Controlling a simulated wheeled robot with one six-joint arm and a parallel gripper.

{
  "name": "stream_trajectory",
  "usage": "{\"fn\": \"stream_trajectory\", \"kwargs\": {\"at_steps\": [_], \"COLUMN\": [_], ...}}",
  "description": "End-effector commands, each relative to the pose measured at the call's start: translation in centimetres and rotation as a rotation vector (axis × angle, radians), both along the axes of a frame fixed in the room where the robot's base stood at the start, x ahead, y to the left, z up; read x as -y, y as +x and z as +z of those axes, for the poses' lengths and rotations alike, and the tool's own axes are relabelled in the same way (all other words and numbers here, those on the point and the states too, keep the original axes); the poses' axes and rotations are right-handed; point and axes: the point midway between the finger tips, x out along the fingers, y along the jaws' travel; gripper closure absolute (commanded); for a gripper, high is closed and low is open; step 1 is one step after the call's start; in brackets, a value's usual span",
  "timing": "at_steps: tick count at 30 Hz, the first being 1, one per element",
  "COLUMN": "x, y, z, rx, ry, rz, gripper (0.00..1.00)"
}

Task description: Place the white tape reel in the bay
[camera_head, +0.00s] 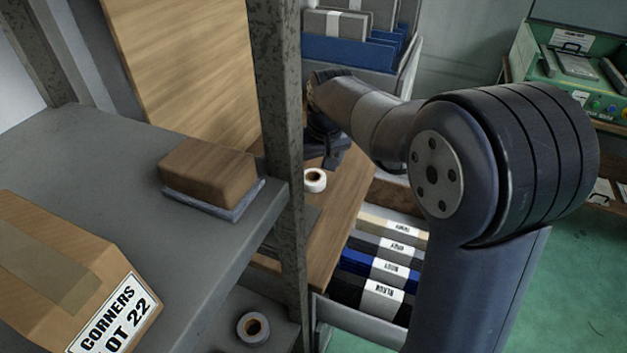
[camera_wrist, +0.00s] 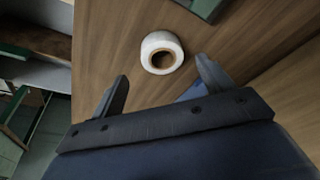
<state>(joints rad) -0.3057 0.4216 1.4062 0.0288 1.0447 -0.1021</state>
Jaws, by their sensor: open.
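The white tape reel (camera_head: 315,181) lies flat on a wooden bench top (camera_head: 343,212), just right of the shelf post in the head view. In the wrist view the white tape reel (camera_wrist: 162,53) sits beyond my fingertips, its brown core facing up. My gripper (camera_wrist: 160,88) is open and empty, with its two fingers spread and the reel ahead of the gap between them. In the head view my gripper (camera_head: 332,150) is above the bench, close behind the reel, and partly hidden by the post. I cannot tell which place is the bay.
A grey shelf unit (camera_head: 75,160) with a wooden block (camera_head: 208,172) and a carton (camera_head: 70,275) stands at left; its post (camera_head: 283,120) is near the reel. A grey tape roll (camera_head: 253,328) lies on the lower shelf. A drawer of labelled bundles (camera_head: 385,265) is right of the bench.

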Motion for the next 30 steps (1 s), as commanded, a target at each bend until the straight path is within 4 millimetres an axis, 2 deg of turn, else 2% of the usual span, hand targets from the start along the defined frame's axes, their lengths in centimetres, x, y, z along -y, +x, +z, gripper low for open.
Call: {"fn": "stream_trajectory", "kwargs": {"at_steps": [9,19,30], "x": [-0.7,-0.8,-0.8], "y": [0.9,1.1,1.1], "z": [-4.2,-4.9,-4.8], "rx": [-0.003,0.0,0.0], "ry": [-0.001,-0.001,-0.001], "rz": [0.0,0.0,0.0], "gripper": [0.24,0.25,0.55]}}
